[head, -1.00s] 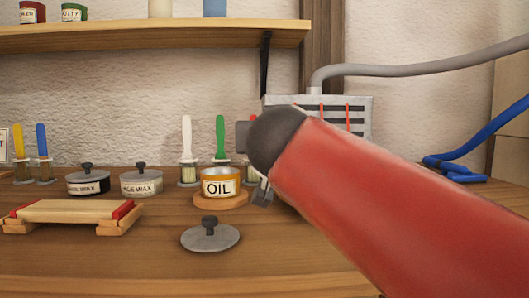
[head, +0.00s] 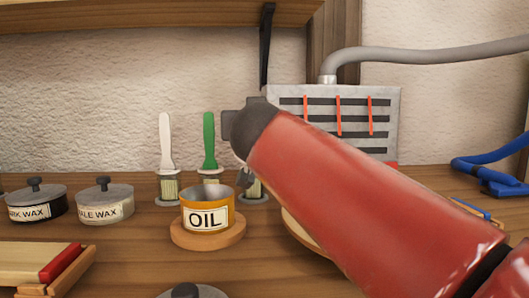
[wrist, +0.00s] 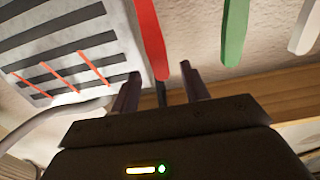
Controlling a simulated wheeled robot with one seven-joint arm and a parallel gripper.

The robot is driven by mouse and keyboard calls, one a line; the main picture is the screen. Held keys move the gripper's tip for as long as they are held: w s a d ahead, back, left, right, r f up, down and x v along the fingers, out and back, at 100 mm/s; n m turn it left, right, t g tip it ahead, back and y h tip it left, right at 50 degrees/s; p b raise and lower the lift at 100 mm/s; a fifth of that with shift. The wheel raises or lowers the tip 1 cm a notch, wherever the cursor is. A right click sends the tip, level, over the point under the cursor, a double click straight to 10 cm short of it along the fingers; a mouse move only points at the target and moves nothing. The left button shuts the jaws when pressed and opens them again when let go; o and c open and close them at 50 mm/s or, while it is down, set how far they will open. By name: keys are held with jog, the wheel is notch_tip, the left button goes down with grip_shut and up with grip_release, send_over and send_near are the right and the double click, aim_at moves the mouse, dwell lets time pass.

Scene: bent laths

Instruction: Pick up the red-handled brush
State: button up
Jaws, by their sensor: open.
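The red-handled brush shows its red handle (wrist: 150,38) in the wrist view, its end reaching down between my gripper's two fingers (wrist: 161,70). The fingers stand apart on either side of it, and I see no grip on it. In the head view my red arm hides the handle; only pale bristles (head: 256,188) show, just right of the oil tin.
The green-handled brush (head: 209,140) and white-handled brush (head: 166,142) stand to the left. The open oil tin (head: 207,212) on a round wooden board is close in front. A slotted grey metal box (head: 350,97) with a hose stands behind my arm. Wax tins (head: 105,201) are further left.

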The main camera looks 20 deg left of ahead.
jog(key=x, duration=0.1)
jog(key=p+x, duration=0.1)
jog(key=x, duration=0.1)
jog(key=shift+w+a+r, duration=0.2)
jog(key=shift+w+r, duration=0.1)
grip_shut()
